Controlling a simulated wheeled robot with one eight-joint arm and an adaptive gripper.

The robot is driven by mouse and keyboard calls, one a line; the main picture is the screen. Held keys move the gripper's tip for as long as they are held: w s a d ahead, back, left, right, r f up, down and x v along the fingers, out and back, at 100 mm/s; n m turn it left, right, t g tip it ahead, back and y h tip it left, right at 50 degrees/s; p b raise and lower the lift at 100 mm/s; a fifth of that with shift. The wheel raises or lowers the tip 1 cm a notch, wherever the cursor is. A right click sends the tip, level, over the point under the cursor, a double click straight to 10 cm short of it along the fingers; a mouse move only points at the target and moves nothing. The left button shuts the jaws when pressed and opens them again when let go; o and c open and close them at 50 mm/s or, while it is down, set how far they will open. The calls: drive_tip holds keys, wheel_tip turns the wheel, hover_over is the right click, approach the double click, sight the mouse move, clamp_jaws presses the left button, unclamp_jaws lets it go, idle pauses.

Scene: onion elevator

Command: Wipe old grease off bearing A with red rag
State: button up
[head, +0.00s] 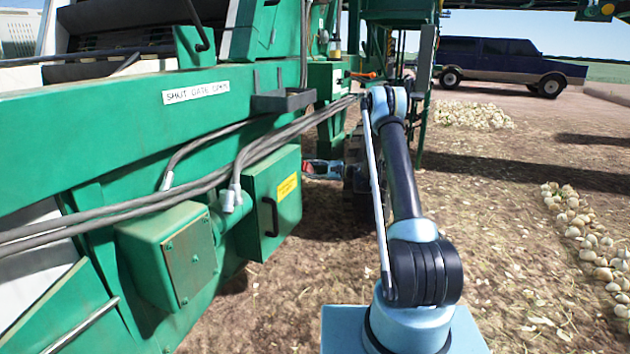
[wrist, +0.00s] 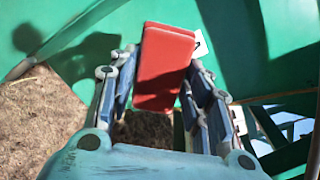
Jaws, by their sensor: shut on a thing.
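A red block-like piece (wrist: 165,62), which fits the folded red rag, sits between the two fingers of my gripper (wrist: 158,78) in the wrist view. My gripper is shut on it, and the piece stands out past the fingertips towards a green panel. In the head view my gripper (head: 322,168) is small and partly hidden, low beside the green machine and left of my arm, with a bit of red at it. I cannot make out bearing A in either view.
The green machine (head: 120,120) fills the left, with grey cables (head: 215,180) strung along it and a green box with a yellow label (head: 273,200) jutting out. Onion piles (head: 585,235) lie on the ground at right. A dark pickup (head: 510,62) stands far back. Open ground lies right of my arm.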

drive_tip(key=w+a+f+t, duration=0.1)
drive_tip(key=a+f, duration=0.2)
drive_tip(key=a, duration=0.2)
drive_tip(key=shift+f+y, duration=0.2)
drive_tip(key=shift+y, duration=0.1)
idle(0.5)
drive_tip(key=shift+x, duration=1.1)
idle(0.8)
drive_tip(key=shift+w+d, duration=0.1)
drive_tip(key=shift+w+d, duration=0.3)
drive_tip(key=shift+w, duration=0.4)
drive_tip(key=shift+w+d, duration=0.3)
drive_tip(key=shift+w, duration=0.45)
drive_tip(key=shift+w+d, duration=0.2)
drive_tip(key=shift+w, duration=0.6)
drive_tip(key=shift+w+d, duration=0.2)
drive_tip(key=shift+w, duration=0.65)
drive_tip(key=shift+d, duration=0.1)
drive_tip(key=shift+s, duration=0.15)
